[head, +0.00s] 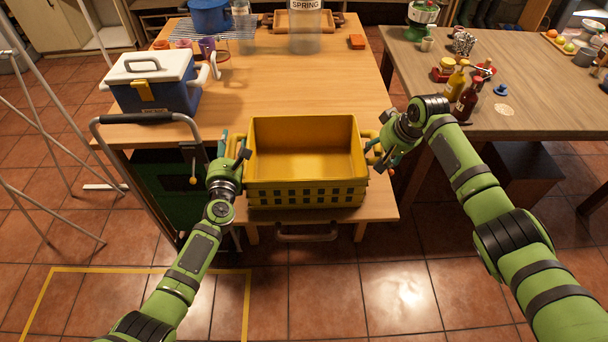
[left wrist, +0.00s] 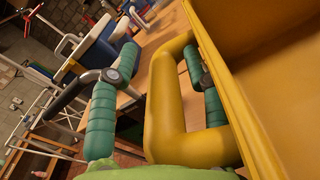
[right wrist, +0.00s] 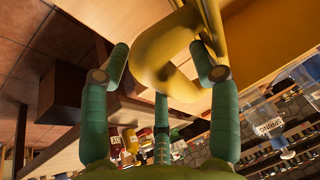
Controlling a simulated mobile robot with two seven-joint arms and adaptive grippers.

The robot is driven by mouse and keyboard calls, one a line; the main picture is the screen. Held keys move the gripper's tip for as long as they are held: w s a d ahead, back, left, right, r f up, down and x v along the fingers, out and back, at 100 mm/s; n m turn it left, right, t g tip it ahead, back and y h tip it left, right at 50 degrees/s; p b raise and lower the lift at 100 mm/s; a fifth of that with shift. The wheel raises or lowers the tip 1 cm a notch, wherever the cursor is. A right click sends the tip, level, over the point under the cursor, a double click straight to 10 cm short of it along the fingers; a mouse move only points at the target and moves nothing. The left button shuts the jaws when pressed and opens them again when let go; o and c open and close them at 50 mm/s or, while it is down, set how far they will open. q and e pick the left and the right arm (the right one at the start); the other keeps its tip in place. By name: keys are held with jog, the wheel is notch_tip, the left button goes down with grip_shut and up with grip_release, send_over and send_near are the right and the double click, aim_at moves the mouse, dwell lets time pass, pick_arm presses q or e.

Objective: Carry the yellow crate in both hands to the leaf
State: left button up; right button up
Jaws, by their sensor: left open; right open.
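The yellow crate (head: 305,190) is empty and stands upright at the near end of the wooden table (head: 270,90). It has a loop handle on each side. My left gripper (head: 234,148) is open at the crate's left handle; in the left wrist view the handle (left wrist: 165,100) lies between the spread fingers. My right gripper (head: 380,150) is open at the right handle; in the right wrist view that handle (right wrist: 165,65) lies between its fingers. I cannot tell which surface is the leaf.
A second table (head: 540,110) with bottles (head: 466,100) is at the right. Yellow tape (head: 140,270) marks the open tiled floor in front.

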pick_arm(q)
jog(key=s+d, duration=0.1)
jog(key=s, duration=1)
jog(key=shift+s, duration=0.35)
pick_arm(e)
jog(key=v, duration=1.2)
jog(key=shift+d, duration=0.1)
pick_arm(q)
jog(key=shift+f, duration=0.1)
